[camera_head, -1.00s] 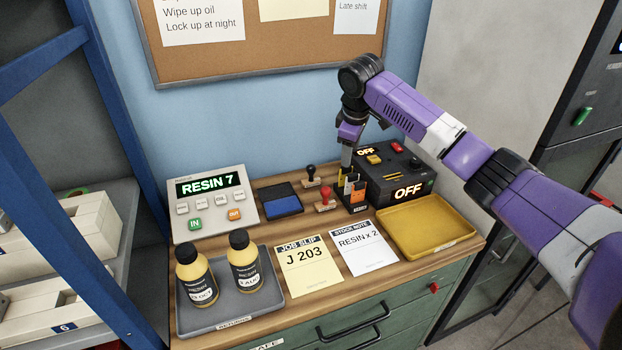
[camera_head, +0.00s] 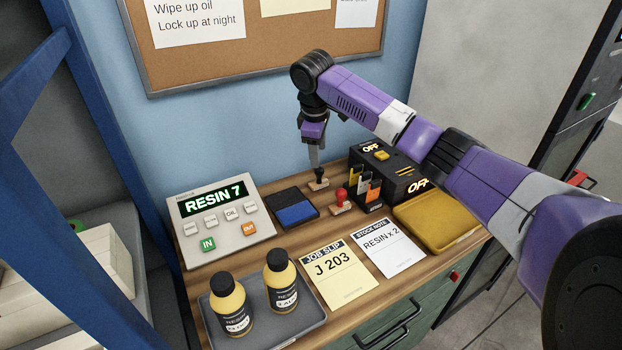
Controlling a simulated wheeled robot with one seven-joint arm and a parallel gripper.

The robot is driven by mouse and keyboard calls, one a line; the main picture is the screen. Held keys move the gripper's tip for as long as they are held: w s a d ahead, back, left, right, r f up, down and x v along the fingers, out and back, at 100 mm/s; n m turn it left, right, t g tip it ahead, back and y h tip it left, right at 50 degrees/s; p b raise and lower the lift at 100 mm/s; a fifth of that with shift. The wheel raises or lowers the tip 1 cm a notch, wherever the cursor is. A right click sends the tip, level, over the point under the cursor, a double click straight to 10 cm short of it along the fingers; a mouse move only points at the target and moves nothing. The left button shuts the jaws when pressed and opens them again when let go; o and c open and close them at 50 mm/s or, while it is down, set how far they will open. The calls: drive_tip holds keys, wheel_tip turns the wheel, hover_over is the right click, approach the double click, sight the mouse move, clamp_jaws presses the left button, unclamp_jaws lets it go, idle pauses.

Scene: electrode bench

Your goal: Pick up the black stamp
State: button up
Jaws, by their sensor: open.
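The black stamp (camera_head: 319,184) stands upright on the wooden bench, its dark handle above a light wooden base. It is right of the ink pad and behind the red stamp (camera_head: 341,200). My gripper (camera_head: 316,164) points down at the black stamp, with its fingertips at or just above the handle. It is open. The fingers partly cover the top of the handle, and I cannot tell whether they touch it.
An ink pad (camera_head: 295,214) lies close on the left. A black box marked OFF (camera_head: 397,180) and a holder with coloured items (camera_head: 366,195) stand close on the right. Paper slips (camera_head: 337,275), a yellow tray (camera_head: 438,222) and a grey tray with two bottles (camera_head: 262,335) are nearer the front.

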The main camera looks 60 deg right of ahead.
sight(319, 177)
drive_tip(key=shift+a+p+x, duration=0.15)
drive_tip(key=shift+p+x, duration=0.25)
drive_tip(key=shift+x, duration=1.3)
drive_tip(key=shift+a+p+x, duration=0.1)
drive_tip(key=shift+p+x, duration=0.3)
drive_tip(key=shift+x, duration=1.3)
drive_tip(key=shift+s, duration=0.15)
drive_tip(key=shift+c, duration=0.2)
clamp_jaws()
